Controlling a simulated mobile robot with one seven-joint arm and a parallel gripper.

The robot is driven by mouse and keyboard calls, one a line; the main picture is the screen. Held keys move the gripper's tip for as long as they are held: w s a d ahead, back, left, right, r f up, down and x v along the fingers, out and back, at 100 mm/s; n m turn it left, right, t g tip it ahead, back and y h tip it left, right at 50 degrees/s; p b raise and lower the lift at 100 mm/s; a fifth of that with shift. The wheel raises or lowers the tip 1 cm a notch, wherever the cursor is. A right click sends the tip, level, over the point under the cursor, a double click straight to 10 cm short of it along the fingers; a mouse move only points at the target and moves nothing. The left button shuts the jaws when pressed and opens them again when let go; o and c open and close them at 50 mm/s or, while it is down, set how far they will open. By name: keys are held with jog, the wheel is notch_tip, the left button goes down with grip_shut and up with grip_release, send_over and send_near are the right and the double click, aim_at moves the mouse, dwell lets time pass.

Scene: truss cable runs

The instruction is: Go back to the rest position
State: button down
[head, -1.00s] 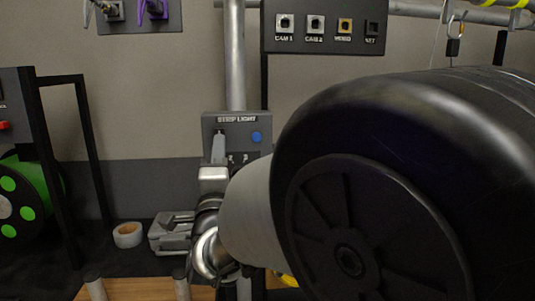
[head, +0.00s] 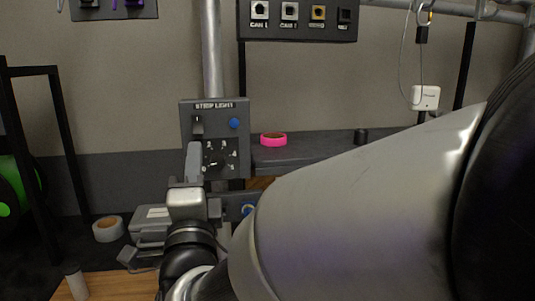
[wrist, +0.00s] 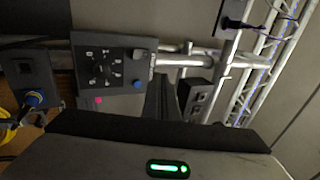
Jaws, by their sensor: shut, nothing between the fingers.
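My gripper (head: 194,158) is in front of the grey strip light panel (head: 228,170) in the head view, its fingers overlapping the panel's lower left. The gripper is shut and empty. The panel has a toggle, a blue button (head: 234,124) and a dial (head: 215,161). My arm covers the lower right of the head view. In the wrist view, my dark fingers (wrist: 164,98) stand together beside the same panel (wrist: 112,62), which appears rotated. Whether the fingers touch the panel cannot be told.
A pink tape roll (head: 273,139) and a small black cylinder (head: 361,135) lie on a dark shelf (head: 310,153). A wall panel with sockets (head: 298,20) hangs above. Truss tubes (wrist: 268,75) show in the wrist view.

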jog(key=w+d+f+n+g, duration=0.1)
jog(key=d+f+n+g, duration=0.8)
jog(key=d+n, duration=0.3)
jog(key=s+d+f+n+g+h, duration=0.2)
jog(key=s+d+f+g, duration=0.25)
jog(key=s+d, duration=0.4)
jog(key=s+d+f+n+g+h, duration=0.1)
jog(key=s+d+f+g+h, duration=0.3)
jog(key=s+d, duration=0.45)
notch_tip(320, 180, up, 18)
jog(key=y+p, duration=0.1)
jog(key=p, duration=1.7)
jog(key=shift+s+d+f+n+t, duration=0.15)
jog(key=shift+s+d+n+t, duration=0.05)
jog(key=shift+n+t, duration=0.15)
jog(key=c, duration=2.5)
grip_release()
